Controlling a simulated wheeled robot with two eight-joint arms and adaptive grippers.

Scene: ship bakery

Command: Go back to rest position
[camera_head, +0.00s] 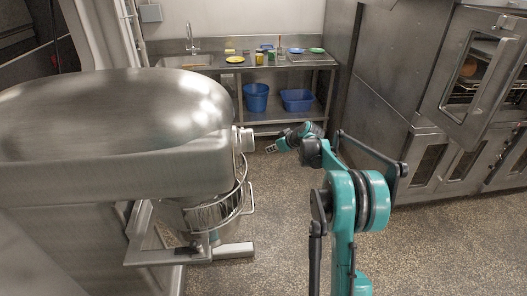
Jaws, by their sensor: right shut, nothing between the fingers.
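My right arm, teal and black, comes up from the bottom right of the head view and reaches forward. Its gripper (271,148) is small in the picture, just right of the mixer's front end, and points to the left. It is shut and empty, over the open floor in front of the back counter. My left gripper and left arm are not in view.
A large steel mixer (110,125) with a bowl and wire guard fills the left side, close to my right gripper. A steel counter (285,62) with a sink and small items stands at the back, blue bins (256,98) below. Ovens (470,75) line the right. Speckled floor (440,240) is clear.

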